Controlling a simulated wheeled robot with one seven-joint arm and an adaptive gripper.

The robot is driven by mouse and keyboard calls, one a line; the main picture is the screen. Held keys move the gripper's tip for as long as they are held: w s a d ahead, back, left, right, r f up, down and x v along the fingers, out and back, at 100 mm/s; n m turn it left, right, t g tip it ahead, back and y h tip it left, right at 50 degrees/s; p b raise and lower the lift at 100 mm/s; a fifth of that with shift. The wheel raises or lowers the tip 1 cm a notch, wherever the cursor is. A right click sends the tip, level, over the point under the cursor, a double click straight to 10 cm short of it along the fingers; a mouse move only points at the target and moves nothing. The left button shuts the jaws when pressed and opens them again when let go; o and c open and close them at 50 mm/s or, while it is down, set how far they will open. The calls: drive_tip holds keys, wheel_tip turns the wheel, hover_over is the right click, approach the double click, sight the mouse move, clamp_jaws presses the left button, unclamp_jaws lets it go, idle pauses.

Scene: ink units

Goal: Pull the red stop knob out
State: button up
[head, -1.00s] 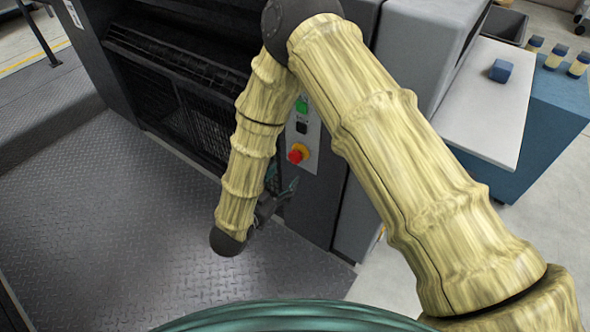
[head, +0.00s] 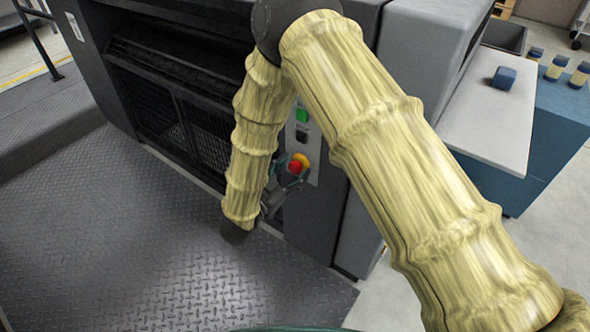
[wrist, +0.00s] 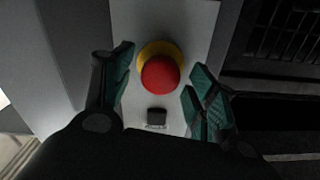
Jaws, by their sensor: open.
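The red stop knob (head: 294,167) sits on a yellow collar on the light control panel (head: 312,150) of the dark press. In the wrist view the red knob (wrist: 160,74) shows face-on, with its yellow collar (wrist: 150,52) behind it. My gripper (head: 286,178) is at the panel, partly hidden behind my arm in the head view. In the wrist view my open gripper (wrist: 160,86) has one teal-padded finger on each side of the knob. Gaps show between both fingers and the knob. I cannot tell how far the fingertips are from the panel.
A green button (head: 302,115) and a small dark switch (head: 302,135) lie above the knob on the panel. A table (head: 490,110) at right holds a blue item (head: 504,77); several jars stand beyond. The treadplate floor (head: 150,240) in front is clear.

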drive_tip(key=shift+w+d, duration=0.45)
drive_tip(key=shift+w, duration=0.1)
drive_tip(key=shift+c, duration=0.2)
